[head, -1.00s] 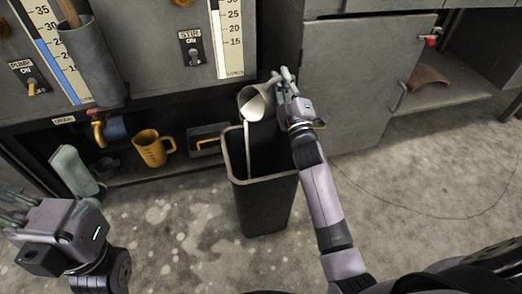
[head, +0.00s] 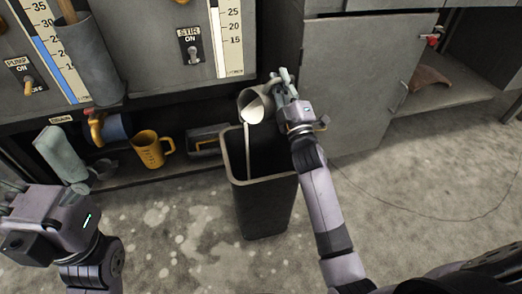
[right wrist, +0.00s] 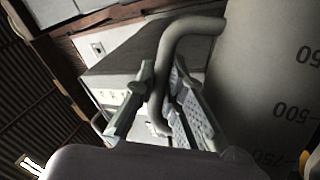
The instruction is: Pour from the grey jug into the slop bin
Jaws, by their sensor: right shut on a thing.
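The grey jug (head: 254,105) is tipped over the slop bin in the head view, its mouth facing left and down. A pale stream runs from its lip down into the bin. The slop bin (head: 264,208) is a dark, tall, open container standing on the floor. My right gripper (head: 284,84) is shut on the jug's handle, above the bin's right rim. In the right wrist view the handle (right wrist: 172,58) passes between the fingers, and the jug's wall (right wrist: 262,80) shows volume marks. My left gripper (head: 20,205) is at the lower left, away from the bin; its fingers are partly cut off.
A yellow measuring jug (head: 149,150) stands on the low shelf left of the bin. A grey cabinet door (head: 360,80) is behind my right arm. A thin cable (head: 400,210) lies on the floor at the right. The floor left of the bin is clear.

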